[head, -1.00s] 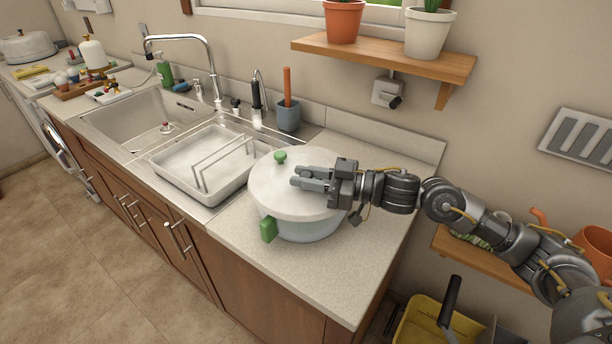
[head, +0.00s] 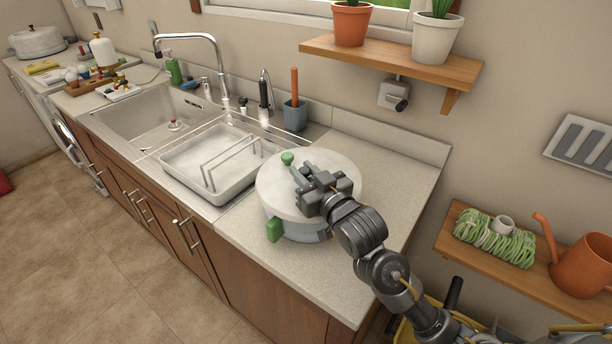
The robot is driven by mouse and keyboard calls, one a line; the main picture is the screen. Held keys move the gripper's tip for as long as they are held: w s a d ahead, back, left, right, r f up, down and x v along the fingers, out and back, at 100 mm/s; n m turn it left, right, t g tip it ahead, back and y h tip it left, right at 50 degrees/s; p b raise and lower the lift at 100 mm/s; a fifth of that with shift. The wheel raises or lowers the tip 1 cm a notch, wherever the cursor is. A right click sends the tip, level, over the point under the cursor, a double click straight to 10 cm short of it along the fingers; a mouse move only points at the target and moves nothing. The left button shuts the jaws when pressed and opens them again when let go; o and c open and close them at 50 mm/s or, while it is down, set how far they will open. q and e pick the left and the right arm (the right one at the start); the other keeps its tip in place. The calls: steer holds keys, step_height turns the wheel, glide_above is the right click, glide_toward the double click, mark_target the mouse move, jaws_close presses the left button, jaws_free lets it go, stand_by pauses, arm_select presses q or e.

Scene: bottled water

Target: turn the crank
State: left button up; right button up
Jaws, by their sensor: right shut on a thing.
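A white round pot-like spinner (head: 322,172) with a pale lid and a green side handle (head: 275,230) stands on the counter to the right of the sink. The crank's green knob (head: 287,158) shows at the lid's far left edge. My right gripper (head: 300,174) is over the lid, its fingers shut at the crank just beside and below the knob in the picture. The fingers hide most of the crank's arm, so the exact contact is not clear. My left gripper is not in view.
A white dish tub with a rack (head: 168,165) sits at the sink, left of the spinner. Counter (head: 400,190) is free to its right. A shelf with two plant pots (head: 390,62) hangs above; a lower shelf holds rope and an orange watering can (head: 582,266).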

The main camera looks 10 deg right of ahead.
steer(key=shift+w+m+t+h+p, duration=0.2)
steer(key=shift+m+h+p, duration=0.25)
steer(key=shift+h, duration=0.3)
steer(key=shift+w+m+t+h+p, duration=0.15)
steer(key=shift+m+h+p, duration=0.1)
steer(key=shift+m+h, duration=0.4)
steer(key=shift+h, duration=0.4)
steer(key=o, duration=1)
steer(key=s, duration=0.7)
steer(key=s+d, duration=0.1)
steer(key=s, duration=0.2)
steer(key=shift+s+b, duration=0.3)
